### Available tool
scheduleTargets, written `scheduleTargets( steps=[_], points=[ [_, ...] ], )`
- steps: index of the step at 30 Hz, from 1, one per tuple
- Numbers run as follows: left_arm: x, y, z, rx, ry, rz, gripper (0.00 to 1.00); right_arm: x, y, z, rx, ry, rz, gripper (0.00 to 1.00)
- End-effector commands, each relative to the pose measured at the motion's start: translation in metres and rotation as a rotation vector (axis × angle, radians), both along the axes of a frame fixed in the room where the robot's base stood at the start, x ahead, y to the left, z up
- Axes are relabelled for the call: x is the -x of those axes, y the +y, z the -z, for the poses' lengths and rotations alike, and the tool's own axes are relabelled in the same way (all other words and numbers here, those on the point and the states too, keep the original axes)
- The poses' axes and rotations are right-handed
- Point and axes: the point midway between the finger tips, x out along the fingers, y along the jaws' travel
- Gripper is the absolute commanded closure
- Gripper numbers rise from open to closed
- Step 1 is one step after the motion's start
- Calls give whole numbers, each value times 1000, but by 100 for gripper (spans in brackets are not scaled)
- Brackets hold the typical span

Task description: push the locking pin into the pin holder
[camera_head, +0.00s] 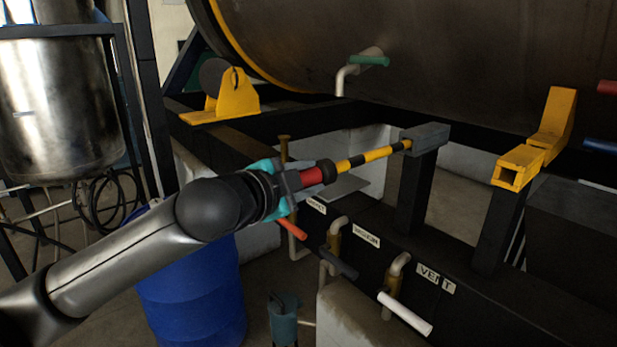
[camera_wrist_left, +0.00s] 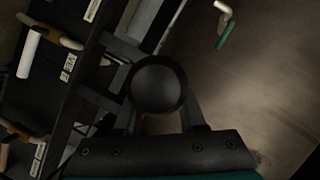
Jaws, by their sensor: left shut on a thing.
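My left gripper (camera_head: 297,180) is shut on the red grip of the locking pin (camera_head: 372,156), a rod with yellow and black bands and a dark collar. The pin points right and slightly up. Its tip meets the left face of the pin holder (camera_head: 430,136), a grey block on a black post. I cannot tell how deep the tip sits. In the left wrist view the pin's round black end (camera_wrist_left: 158,84) shows between the fingers of my left gripper (camera_wrist_left: 162,108). My right gripper is not in view.
A yellow bracket with a square opening (camera_head: 518,165) stands to the right. Valve handles, orange (camera_head: 292,228), dark (camera_head: 339,263) and white (camera_head: 405,313), stick out below the pin. A large tank (camera_head: 450,60) is behind; a blue drum (camera_head: 195,295) stands below my arm.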

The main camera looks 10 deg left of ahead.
Motion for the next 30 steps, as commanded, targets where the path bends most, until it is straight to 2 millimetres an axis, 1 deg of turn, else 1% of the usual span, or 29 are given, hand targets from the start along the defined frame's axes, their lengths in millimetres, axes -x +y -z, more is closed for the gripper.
scheduleTargets(
  steps=[1,4,30],
  points=[
    [-1,-1,-4,2,-9,2,100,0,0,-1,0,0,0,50],
    [-3,-3,-4,4,-9,2,100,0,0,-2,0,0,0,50],
    [-42,-33,-4,4,-8,3,100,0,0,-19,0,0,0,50]
  ],
)
